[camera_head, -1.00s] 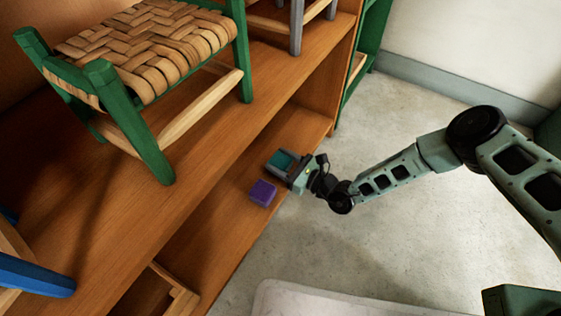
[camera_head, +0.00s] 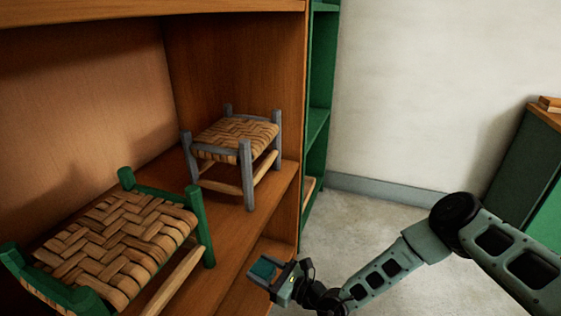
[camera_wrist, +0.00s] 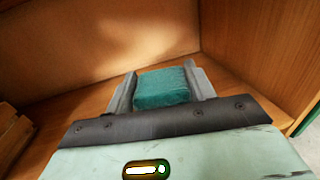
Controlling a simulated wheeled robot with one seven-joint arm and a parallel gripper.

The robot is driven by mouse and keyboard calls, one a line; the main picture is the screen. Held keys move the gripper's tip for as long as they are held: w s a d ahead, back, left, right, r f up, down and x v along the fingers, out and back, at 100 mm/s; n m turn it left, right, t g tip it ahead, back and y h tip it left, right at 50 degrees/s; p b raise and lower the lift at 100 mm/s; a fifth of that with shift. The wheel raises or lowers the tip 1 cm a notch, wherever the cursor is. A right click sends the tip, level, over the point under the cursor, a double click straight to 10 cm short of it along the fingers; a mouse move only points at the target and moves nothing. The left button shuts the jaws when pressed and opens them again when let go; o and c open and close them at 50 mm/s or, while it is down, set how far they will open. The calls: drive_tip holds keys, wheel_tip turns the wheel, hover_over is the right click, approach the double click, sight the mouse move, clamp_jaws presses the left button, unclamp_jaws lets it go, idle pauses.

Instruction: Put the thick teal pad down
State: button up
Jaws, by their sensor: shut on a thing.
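The thick teal pad (camera_wrist: 163,88) is a soft-looking block between the two grey fingers in the wrist view. My gripper (camera_wrist: 162,86) is shut on it from both sides. In the head view the teal pad (camera_head: 263,269) shows small at the end of my gripper (camera_head: 268,272), low in front of the wooden shelf unit. The wrist view shows the pad inside a wooden compartment, in front of its back wall. I cannot tell whether the pad touches the shelf board under it.
A green stool with a woven seat (camera_head: 120,240) and a grey stool with a woven seat (camera_head: 236,135) stand on the wooden shelf above. A green shelf unit (camera_head: 317,120) adjoins at the right. A wooden piece (camera_wrist: 14,120) lies at the wrist view's left. Open floor (camera_head: 375,228) is at right.

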drive_tip(key=w+d+r+m+t+h+p, duration=0.15)
drive_tip(key=d+r+m+t+h, duration=0.3)
drive_tip(key=d, duration=0.85)
drive_tip(key=w+d+r+m+t+h+p, duration=0.1)
drive_tip(key=d+r+m+t+h+p, duration=0.15)
drive_tip(key=d+r+h, duration=0.7)
drive_tip(key=w+d+r+m+t+h+p, duration=0.1)
drive_tip(key=d+r+m+t+p, duration=0.3)
drive_tip(key=d, duration=1.1)
drive_tip(key=s+r+p, duration=0.3)
drive_tip(key=r+p, duration=0.8)
drive_tip(key=p, duration=0.1)
drive_tip(key=s+r+g+p, duration=0.1)
drive_tip(key=s+r+p, duration=0.2)
drive_tip(key=r+p, duration=0.8)
drive_tip(key=s+r+m+g+p, duration=0.1)
drive_tip(key=s+r+p, duration=0.2)
drive_tip(key=r+p, duration=0.8)
drive_tip(key=p, duration=0.3)
drive_tip(key=shift+s+d+h, duration=0.3)
drive_tip(key=shift+d, duration=0.05)
